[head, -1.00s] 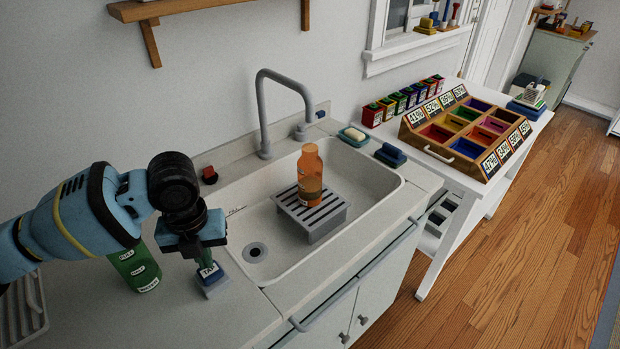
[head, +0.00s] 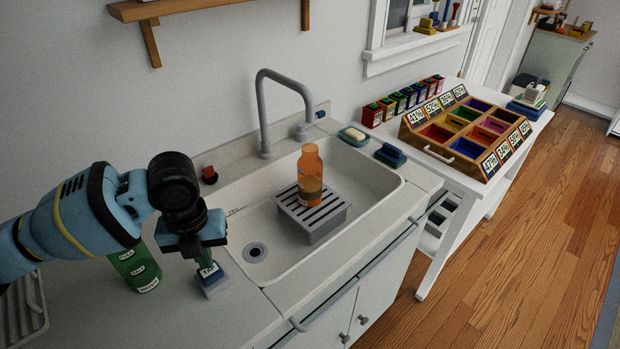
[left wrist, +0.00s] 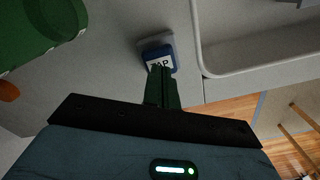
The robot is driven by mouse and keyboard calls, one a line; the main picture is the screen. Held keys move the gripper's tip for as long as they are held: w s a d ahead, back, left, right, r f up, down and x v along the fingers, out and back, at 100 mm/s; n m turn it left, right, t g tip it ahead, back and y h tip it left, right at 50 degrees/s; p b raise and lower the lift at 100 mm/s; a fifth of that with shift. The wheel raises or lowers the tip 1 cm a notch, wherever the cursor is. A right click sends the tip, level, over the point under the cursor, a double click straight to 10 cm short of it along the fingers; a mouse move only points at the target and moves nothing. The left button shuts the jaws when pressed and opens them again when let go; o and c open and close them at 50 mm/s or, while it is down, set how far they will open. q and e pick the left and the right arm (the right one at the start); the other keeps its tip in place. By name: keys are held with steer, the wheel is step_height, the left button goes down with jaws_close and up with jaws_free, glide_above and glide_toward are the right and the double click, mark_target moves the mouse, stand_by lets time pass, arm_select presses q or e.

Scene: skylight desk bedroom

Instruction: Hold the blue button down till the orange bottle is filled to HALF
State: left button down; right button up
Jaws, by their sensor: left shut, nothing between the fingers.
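The orange bottle (head: 310,172) stands upright on a grey slatted rack (head: 325,222) in the sink, below the tap spout (head: 285,80). Its lower part looks darker, but I cannot read the level surely. The blue button (head: 211,275), on a grey base with a TAP label, sits on the counter left of the sink; it also shows in the left wrist view (left wrist: 154,52). My left gripper (head: 206,262) is shut and empty, pointing down, its fingertips at the button's top. How far the button is pressed is hidden. My right gripper is out of view.
A red knob (head: 209,175) is at the sink's back left. A soap dish (head: 353,136) and a blue sponge-like item (head: 390,154) lie right of the sink. A divided wooden box (head: 465,135) is on the side table.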

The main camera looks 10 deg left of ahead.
arm_select(q)
steer(key=shift+f, duration=0.3)
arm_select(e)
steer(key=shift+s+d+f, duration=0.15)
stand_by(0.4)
arm_select(q)
steer(key=shift+f, duration=0.75)
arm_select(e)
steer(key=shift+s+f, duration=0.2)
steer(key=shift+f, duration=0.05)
arm_select(q)
steer(key=shift+r, duration=0.1)
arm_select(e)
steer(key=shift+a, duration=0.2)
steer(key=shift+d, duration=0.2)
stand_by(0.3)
arm_select(q)
step_height(320, 180, up, 6)
steer(key=p, duration=0.3)
steer(key=shift+r, duration=0.15)
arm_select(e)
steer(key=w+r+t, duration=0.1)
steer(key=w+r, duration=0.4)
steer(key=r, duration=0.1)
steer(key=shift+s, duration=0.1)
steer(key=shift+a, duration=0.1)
